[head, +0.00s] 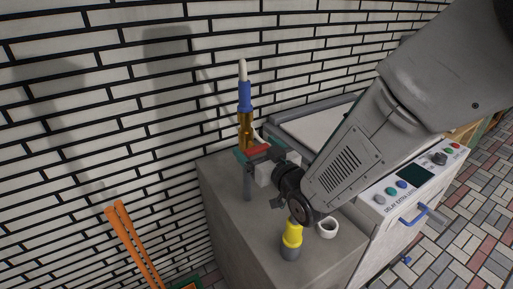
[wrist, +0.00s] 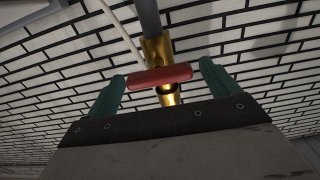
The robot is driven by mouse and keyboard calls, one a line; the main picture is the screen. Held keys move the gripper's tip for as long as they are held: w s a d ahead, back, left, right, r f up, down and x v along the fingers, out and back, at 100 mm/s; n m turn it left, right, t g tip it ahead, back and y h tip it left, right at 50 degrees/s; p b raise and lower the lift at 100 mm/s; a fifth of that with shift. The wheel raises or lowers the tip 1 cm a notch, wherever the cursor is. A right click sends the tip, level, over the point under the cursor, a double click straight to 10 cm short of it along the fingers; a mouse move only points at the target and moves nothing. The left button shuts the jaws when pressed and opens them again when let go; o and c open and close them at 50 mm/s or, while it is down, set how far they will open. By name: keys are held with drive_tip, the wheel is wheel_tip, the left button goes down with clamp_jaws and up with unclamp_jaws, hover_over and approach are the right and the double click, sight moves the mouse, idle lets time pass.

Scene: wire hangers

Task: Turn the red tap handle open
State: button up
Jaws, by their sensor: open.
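The red tap handle (wrist: 158,76) shows in the wrist view as a bar lying crosswise in front of a brass valve body (wrist: 153,48). My gripper (wrist: 163,80) is open, with one green finger near each end of the handle. The handle lies between the fingers; whether either finger touches it I cannot tell. In the head view the handle (head: 259,149) shows red at my gripper (head: 256,156), beside the brass pipe (head: 245,130) with its blue collar. The lower part of the valve is hidden behind my gripper.
A grey counter (head: 225,185) stands below. On it are a yellow and grey cylinder (head: 291,240) and a white cup (head: 327,227), close to my arm. A machine with a button panel (head: 405,186) stands at right. Orange rails (head: 133,245) stand at lower left. A brick wall is behind.

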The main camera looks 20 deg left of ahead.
drive_tip(key=shift+w+a, duration=0.2)
drive_tip(key=c, duration=1)
